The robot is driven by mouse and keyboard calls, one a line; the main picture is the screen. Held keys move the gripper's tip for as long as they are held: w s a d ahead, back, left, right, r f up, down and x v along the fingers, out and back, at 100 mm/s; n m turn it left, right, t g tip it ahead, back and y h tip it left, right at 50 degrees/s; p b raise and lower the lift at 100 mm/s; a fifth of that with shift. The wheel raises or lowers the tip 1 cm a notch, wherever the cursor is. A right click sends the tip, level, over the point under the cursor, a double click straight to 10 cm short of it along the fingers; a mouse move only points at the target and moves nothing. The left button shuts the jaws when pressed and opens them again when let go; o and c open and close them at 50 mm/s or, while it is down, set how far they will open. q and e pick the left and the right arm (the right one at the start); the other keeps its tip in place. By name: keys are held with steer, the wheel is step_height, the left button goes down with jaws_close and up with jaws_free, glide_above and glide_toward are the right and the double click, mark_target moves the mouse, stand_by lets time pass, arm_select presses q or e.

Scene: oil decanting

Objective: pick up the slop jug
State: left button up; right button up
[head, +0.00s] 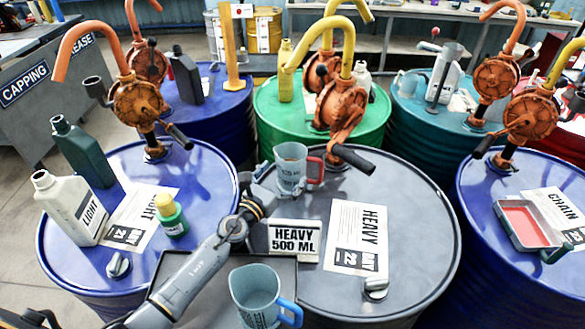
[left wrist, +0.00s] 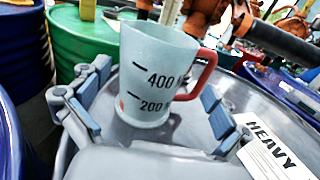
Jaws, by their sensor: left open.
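A translucent grey measuring jug with a red handle (head: 291,170) stands upright on the dark grey drum (head: 420,215), behind the HEAVY 500 ML sign. It also shows in the left wrist view (left wrist: 152,80), with 400 and 200 marks. A second jug with a blue handle (head: 256,293) stands at the bottom edge, on a dark flat surface. No label on either jug reads as slop. My left gripper (left wrist: 155,88) is open, its blue-padded fingers on either side of the red-handled jug, with the handle toward the right finger. My right gripper is not in view.
A rotary pump (head: 340,105) with a dark crank handle (head: 352,158) stands close behind the red-handled jug. Bottles stand on the left blue drum (head: 205,215).

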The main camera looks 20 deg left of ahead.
arm_select(q)
steer(key=b+x, duration=0.1)
steer(key=x, duration=0.3)
steer(key=shift+w+a, duration=0.15)
steer(key=shift+w, duration=0.6)
steer(key=shift+s+r, duration=0.1)
steer(key=shift+s, duration=0.05)
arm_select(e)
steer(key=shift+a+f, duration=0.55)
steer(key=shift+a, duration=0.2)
arm_select(q)
steer(key=c, duration=1.4)
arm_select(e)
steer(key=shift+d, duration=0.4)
